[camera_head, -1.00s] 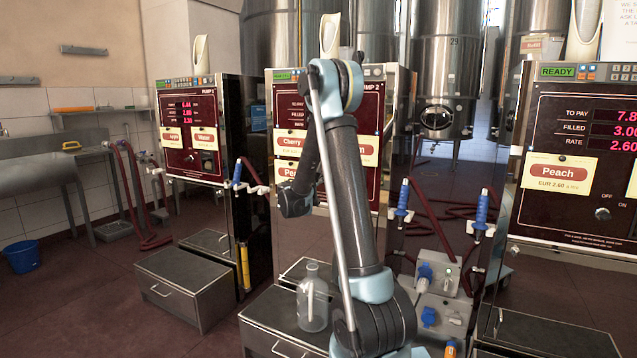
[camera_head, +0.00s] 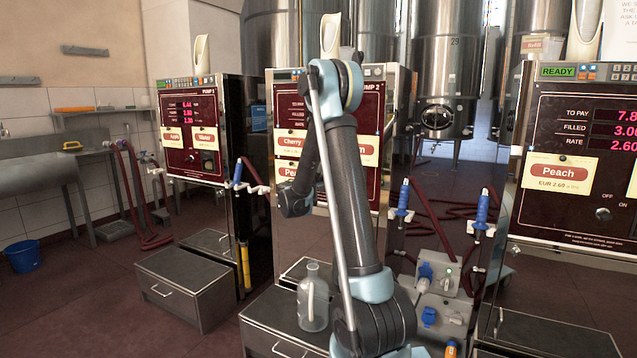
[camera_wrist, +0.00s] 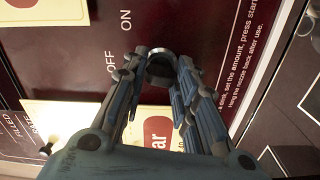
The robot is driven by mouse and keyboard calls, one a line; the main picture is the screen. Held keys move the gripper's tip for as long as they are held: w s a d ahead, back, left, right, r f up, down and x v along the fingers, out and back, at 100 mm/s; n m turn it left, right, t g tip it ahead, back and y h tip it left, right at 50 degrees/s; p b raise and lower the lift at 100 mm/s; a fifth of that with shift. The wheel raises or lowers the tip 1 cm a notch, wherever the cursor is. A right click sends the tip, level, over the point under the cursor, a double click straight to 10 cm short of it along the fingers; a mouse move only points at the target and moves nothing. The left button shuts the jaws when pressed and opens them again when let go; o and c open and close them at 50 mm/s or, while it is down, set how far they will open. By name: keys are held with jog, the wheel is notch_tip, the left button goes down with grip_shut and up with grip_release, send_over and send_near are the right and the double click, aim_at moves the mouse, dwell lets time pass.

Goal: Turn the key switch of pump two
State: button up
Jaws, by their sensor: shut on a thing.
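Pump two (camera_head: 376,82) stands in the middle of the head view, its dark red panel largely covered by my arm. In the wrist view its panel (camera_wrist: 200,25) is close, with OFF and ON lettering seen sideways. The key switch (camera_wrist: 161,60) is a round metal piece beside that lettering. My gripper (camera_wrist: 162,72) is shut on the key switch, one finger on each side of it. Its key is mostly hidden between the fingertips. In the head view the gripper and the switch are hidden behind my arm.
Pump one (camera_head: 190,135) stands at the left and another pump with a Peach label (camera_head: 559,173) at the right. A clear bottle (camera_head: 313,300) stands on the step below pump two. Hoses with blue nozzles (camera_head: 403,198) hang between the pumps.

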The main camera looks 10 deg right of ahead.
jog(key=shift+a+f+n, duration=0.1)
jog(key=shift+a+n, duration=0.1)
jog(key=shift+n, duration=0.9)
jog(key=o, duration=1)
jog(key=shift+d, duration=0.1)
jog(key=shift+o, duration=0.2)
jog(key=v, duration=1.2)
